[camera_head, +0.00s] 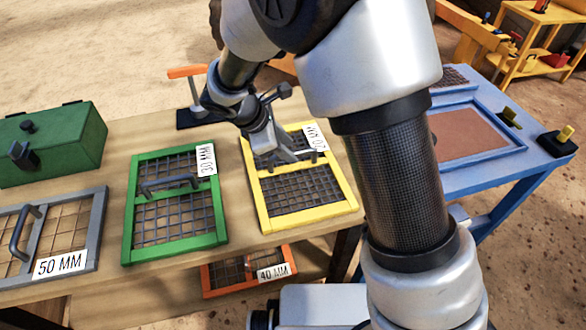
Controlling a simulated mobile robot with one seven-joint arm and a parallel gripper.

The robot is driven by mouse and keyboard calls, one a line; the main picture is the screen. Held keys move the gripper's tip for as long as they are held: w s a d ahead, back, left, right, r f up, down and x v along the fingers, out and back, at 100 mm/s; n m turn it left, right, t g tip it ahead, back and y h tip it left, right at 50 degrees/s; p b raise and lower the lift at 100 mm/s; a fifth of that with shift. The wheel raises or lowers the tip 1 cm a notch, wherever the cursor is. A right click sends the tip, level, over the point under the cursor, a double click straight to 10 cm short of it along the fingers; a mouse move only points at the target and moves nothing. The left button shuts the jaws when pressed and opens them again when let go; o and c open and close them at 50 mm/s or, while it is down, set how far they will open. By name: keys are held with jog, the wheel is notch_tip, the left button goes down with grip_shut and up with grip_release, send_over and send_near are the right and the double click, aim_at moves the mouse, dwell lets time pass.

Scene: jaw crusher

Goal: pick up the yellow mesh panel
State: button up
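The yellow mesh panel (310,213) lies flat on the wooden table, right of the green panel. It has a dark grid, a middle crossbar with a dark handle, and a white size label (315,138) at its top right corner. My gripper (290,157) is over the upper middle of the yellow panel, close to its handle. The gripper and wrist hide part of the handle and the panel's upper left. I cannot tell whether the fingers touch the handle or whether they are open or shut.
A green panel (177,238) marked 30 MM and a grey panel (96,240) marked 50 MM lie to the left. An orange panel (208,281) marked 40 MM is below. A green box (75,140) stands at far left. A blue table (500,168) is at right.

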jog(key=b+x, duration=0.1)
jog(key=x, duration=0.3)
jog(key=shift+f, duration=0.35)
grip_shut()
dwell(0.9)
jog(key=shift+r, duration=0.1)
